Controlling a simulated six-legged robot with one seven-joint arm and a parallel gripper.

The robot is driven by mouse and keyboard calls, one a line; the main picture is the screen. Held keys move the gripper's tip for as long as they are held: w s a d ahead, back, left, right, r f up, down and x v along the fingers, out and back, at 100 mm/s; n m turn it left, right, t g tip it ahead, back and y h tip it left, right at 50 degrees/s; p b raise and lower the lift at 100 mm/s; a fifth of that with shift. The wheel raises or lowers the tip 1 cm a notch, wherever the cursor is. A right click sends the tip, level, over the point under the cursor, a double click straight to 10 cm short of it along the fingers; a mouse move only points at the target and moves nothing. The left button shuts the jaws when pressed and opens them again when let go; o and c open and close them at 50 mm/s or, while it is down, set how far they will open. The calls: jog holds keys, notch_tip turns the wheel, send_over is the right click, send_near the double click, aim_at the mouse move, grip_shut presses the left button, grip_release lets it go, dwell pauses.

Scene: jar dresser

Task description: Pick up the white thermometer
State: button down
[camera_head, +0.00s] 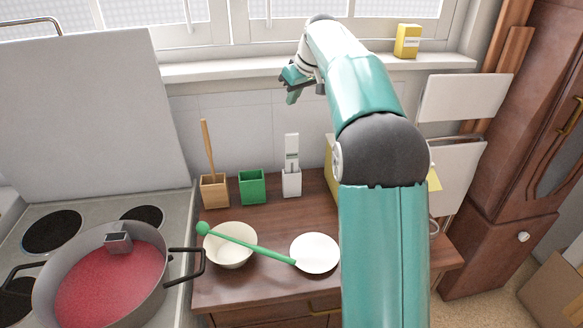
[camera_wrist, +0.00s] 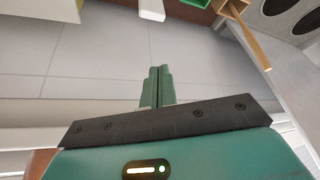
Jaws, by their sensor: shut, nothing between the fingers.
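The white thermometer (camera_head: 292,151) stands upright in a small white holder (camera_head: 291,184) at the back of the wooden dresser top, against the tiled wall. In the wrist view a white piece at the top edge (camera_wrist: 152,9) looks like the thermometer, partly cut off. My gripper (camera_head: 291,88) is up near the window sill, above the thermometer and apart from it. In the wrist view its two green fingers (camera_wrist: 158,84) are together with nothing between them.
A green box (camera_head: 252,187) and a wooden box (camera_head: 214,191) with a stick stand left of the thermometer. A bowl (camera_head: 231,246) with a green ladle and a white plate (camera_head: 315,254) are in front. A red-filled pot (camera_head: 112,290) sits on the stove. A yellow box (camera_head: 407,41) is on the sill.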

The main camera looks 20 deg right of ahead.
jog(key=c, duration=2.2)
grip_release()
jog(key=c, duration=1.8)
grip_release()
jog(key=shift+s, duration=0.1)
jog(key=o, duration=0.4)
jog(key=shift+s+a+f+m, duration=0.1)
jog(key=shift+a+f+m, duration=0.05)
jog(key=shift+f+m, duration=0.15)
jog(key=shift+c, duration=0.2)
jog(key=o, duration=0.6)
jog(key=s+f+m+g+h, duration=0.1)
jog(key=m, duration=0.1)
jog(key=f+m+g, duration=0.1)
jog(key=shift+s+a+m+h, duration=0.2)
jog(key=shift+s+m+h, duration=0.15)
jog(key=shift+m+h, duration=0.05)
jog(key=shift+o, duration=0.2)
jog(key=m, duration=0.2)
send_over(291, 146)
jog(key=shift+g+h, duration=0.3)
jog(key=f, duration=0.8)
jog(key=shift+s+d+f, duration=0.15)
jog(key=shift+s+d, duration=0.1)
jog(key=shift+d, duration=0.05)
jog(key=shift+x, duration=2.9)
